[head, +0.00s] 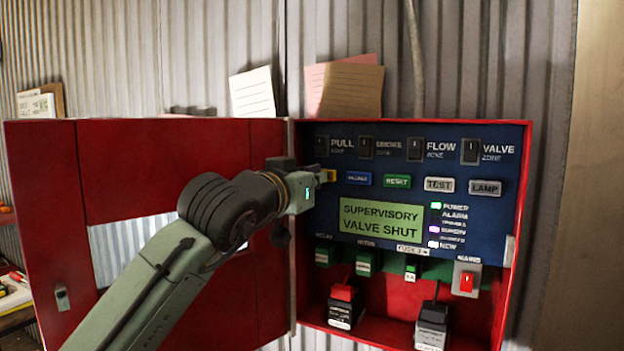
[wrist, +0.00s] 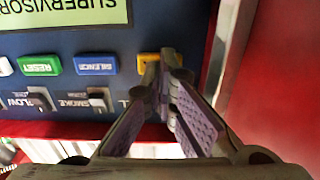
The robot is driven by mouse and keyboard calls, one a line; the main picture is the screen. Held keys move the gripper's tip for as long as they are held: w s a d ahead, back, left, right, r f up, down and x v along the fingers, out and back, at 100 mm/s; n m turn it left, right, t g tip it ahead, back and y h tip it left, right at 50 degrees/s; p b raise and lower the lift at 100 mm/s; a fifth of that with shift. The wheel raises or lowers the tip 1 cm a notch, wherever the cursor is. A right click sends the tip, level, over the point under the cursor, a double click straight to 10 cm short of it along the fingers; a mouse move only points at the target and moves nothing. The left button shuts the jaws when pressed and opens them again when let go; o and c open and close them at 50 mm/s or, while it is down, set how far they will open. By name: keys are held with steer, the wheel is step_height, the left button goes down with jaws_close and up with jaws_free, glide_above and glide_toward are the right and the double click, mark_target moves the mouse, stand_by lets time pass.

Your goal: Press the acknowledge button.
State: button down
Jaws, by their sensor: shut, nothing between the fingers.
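The panel's button row starts at the left with a yellow button (head: 331,175); its label is hidden or unreadable, and it stands where the acknowledge button could be. In the wrist view, which shows the panel upside down, the yellow button (wrist: 147,62) is partly hidden behind my fingertips. My gripper (head: 318,177) is shut and empty, its tips at the yellow button. The fingertips also show in the wrist view (wrist: 170,58). I cannot tell whether they touch the button.
Blue SILENCE (head: 359,179), green RESET (head: 397,181), TEST (head: 439,185) and LAMP (head: 485,188) buttons continue the row. The display (head: 381,218) reads "SUPERVISORY VALVE SHUT". The red cabinet door (head: 180,150) stands open at left. Switches sit above the buttons.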

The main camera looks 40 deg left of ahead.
steer(key=shift+w+a, duration=0.1)
steer(key=shift+w, duration=0.5)
stand_by(0.5)
steer(key=shift+s, duration=0.1)
steer(key=v, duration=0.6)
steer(key=shift+b, duration=0.35)
stand_by(0.3)
